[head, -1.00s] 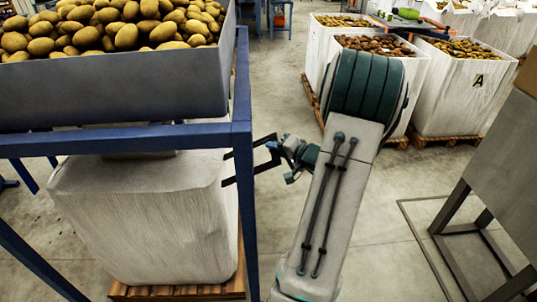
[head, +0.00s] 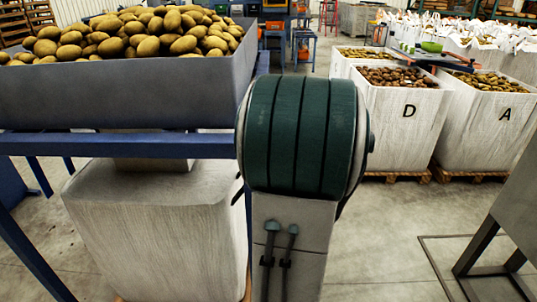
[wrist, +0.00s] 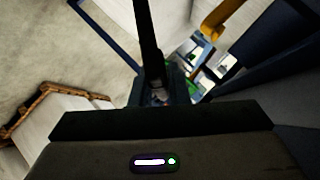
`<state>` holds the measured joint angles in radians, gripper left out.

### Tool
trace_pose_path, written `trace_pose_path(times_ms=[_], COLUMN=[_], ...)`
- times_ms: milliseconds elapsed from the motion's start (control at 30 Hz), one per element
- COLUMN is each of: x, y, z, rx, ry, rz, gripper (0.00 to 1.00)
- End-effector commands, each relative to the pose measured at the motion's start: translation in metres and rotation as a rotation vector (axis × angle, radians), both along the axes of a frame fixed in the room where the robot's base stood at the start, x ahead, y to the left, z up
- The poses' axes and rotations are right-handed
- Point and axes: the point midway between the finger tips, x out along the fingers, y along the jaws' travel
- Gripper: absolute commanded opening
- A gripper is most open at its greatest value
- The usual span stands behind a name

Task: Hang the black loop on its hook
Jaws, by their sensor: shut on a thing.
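My gripper (wrist: 160,95) shows in the wrist view as a dark shape at the middle, above the dark wrist housing. It is shut on the black loop (wrist: 147,35), a dark strip running up from the fingertips to the top edge. The far end of the loop is out of the wrist view. In the head view my arm's green-and-grey joint covers the gripper and most or all of the loop. A yellow-orange bar (wrist: 222,18) stands to the right of the loop in the wrist view, apart from it; I cannot tell whether it is the hook.
A grey potato bin (head: 120,92) rests on a blue frame (head: 110,144) at the left, above a pale wrapped block (head: 160,230). White bags marked D (head: 400,135) and A (head: 490,135) stand at the right. Open floor (head: 380,230) lies before them.

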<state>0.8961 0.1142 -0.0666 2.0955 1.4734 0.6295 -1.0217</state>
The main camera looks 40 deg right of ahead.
Motion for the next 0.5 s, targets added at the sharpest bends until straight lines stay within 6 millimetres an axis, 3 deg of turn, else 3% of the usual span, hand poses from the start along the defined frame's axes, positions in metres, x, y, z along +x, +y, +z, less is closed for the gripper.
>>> trace_pose_path(times_ms=[467, 500], x=[0.001, 0.001], y=[0.001, 0.0009], z=[0.0016, 0.0015], rx=[-0.005, -0.005], ry=[0.007, 0.007], rz=[0.0, 0.0], gripper=[0.0, 0.23])
